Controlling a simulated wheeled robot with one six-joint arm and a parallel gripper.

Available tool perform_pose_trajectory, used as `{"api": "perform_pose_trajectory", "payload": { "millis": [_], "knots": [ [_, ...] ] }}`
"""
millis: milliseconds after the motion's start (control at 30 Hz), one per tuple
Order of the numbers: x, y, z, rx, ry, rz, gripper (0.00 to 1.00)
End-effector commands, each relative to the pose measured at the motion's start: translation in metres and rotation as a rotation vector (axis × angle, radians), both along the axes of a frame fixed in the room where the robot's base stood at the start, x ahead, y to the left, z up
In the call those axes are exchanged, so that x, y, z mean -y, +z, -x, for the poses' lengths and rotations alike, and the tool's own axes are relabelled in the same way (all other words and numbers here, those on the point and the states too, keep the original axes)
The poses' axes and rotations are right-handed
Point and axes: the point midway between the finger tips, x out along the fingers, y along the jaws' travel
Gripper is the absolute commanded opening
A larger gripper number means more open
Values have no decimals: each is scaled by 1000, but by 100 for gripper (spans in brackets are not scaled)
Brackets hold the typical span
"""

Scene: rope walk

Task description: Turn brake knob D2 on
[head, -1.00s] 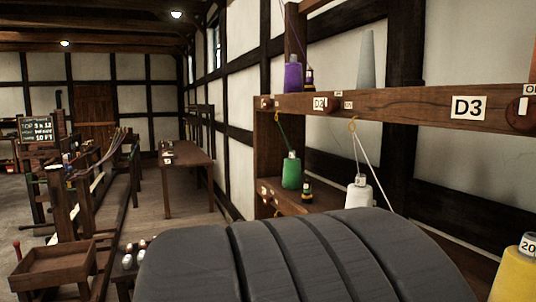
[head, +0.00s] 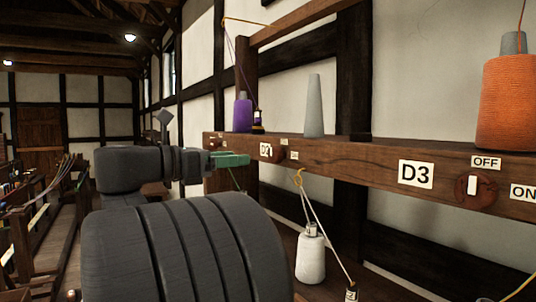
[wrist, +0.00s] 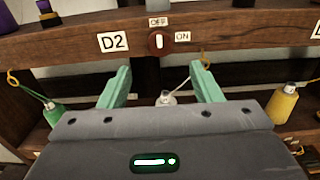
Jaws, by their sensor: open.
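Brake knob D2 (wrist: 159,43) is a dark red-brown round knob on the wooden rail, right of the D2 label (wrist: 113,42). Its white bar is upright, toward the OFF label (wrist: 158,22) above it. The ON label (wrist: 182,37) is to its right. My gripper (wrist: 160,69) is open and empty, its two green fingers spread below the knob in the wrist view and apart from it.
Knob D3 (head: 473,187) is on the same rail at the right. An orange spool (head: 508,103), a grey cone (head: 314,106) and a purple spool (head: 242,112) stand on top. A white spool (head: 310,255) is below, with green (wrist: 54,116) and yellow (wrist: 283,104) spools beside it.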

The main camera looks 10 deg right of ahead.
Motion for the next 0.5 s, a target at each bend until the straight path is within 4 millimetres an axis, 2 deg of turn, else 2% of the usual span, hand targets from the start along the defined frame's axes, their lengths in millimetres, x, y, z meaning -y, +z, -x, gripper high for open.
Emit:
{"api": "perform_pose_trajectory", "payload": {
  "millis": [300,500],
  "knots": [
    [51,1,-17,0,-4,-1,58],
    [76,1,-27,-1,-3,-1,58]
  ]
}}
